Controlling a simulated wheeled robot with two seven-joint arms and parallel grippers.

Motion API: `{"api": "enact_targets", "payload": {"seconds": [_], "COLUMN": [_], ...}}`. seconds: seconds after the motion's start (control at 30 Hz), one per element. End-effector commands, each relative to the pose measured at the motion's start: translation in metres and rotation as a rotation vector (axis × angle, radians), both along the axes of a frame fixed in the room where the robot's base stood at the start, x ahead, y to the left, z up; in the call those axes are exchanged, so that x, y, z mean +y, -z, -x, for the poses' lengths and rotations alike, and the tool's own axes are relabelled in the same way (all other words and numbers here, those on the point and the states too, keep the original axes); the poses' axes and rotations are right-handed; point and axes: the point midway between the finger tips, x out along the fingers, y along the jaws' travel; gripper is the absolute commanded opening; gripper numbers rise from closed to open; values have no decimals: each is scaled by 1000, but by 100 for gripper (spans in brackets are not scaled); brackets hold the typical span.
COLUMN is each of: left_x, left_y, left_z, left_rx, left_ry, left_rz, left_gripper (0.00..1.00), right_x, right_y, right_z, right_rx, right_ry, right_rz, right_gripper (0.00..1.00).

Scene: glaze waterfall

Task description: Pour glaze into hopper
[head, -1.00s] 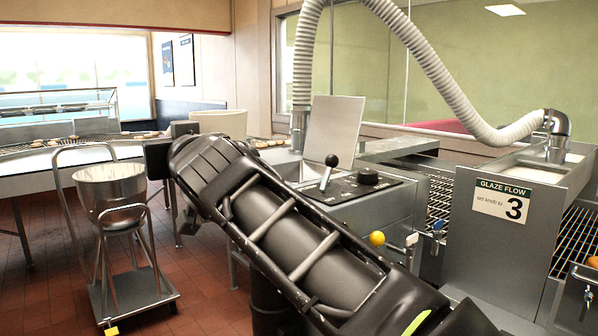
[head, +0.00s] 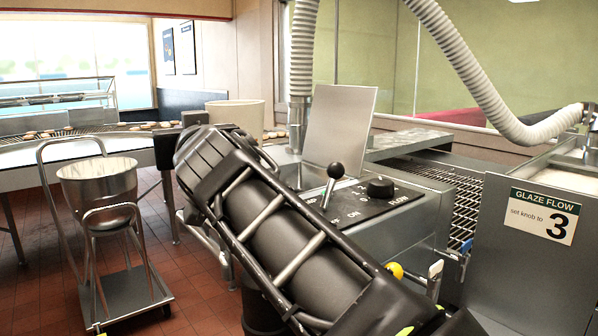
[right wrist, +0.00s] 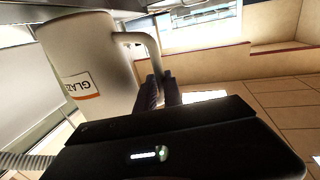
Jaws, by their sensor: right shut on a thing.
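A cream-white pitcher (head: 238,112) shows behind my right arm in the head view, its rim up and its lower part hidden. In the right wrist view the pitcher (right wrist: 88,65) has a "GLAZE" label and a side handle (right wrist: 150,42). My right gripper (right wrist: 160,92) is shut on that handle. The hopper (head: 283,158) is the steel machine with a raised lid (head: 340,130); the pitcher is left of the lid. Its opening is partly hidden by my arm. My left gripper is not in view.
A control panel with a black lever (head: 334,178) and knob (head: 380,187) sits beside the lid. A sign (head: 543,213) reads "GLAZE FLOW set knob to 3". A ribbed hose (head: 480,85) hangs above. A cart with a steel bowl (head: 100,185) stands left on open tiled floor.

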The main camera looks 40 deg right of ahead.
Motion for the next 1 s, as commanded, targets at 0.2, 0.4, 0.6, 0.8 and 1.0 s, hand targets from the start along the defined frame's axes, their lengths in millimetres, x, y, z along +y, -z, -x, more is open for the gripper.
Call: {"api": "enact_targets", "payload": {"seconds": [0.2, 0.4, 0.6, 0.8, 1.0], "left_x": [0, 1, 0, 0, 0], "left_y": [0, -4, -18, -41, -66], "left_z": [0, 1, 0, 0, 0], "left_rx": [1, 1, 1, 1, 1], "left_ry": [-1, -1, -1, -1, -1], "left_rz": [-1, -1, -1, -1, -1], "left_gripper": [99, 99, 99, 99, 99], "right_x": [1, 0, -3, -11, -24], "right_y": [-2, -5, -15, -30, -42], "right_z": [0, 2, 2, 3, 3], "right_rx": [-4, -6, -9, -16, -21], "right_ry": [-2, 1, 1, 2, 3], "right_rz": [3, -8, -66, -172, -306], "right_gripper": [0, 0, 0, 0, 0]}}
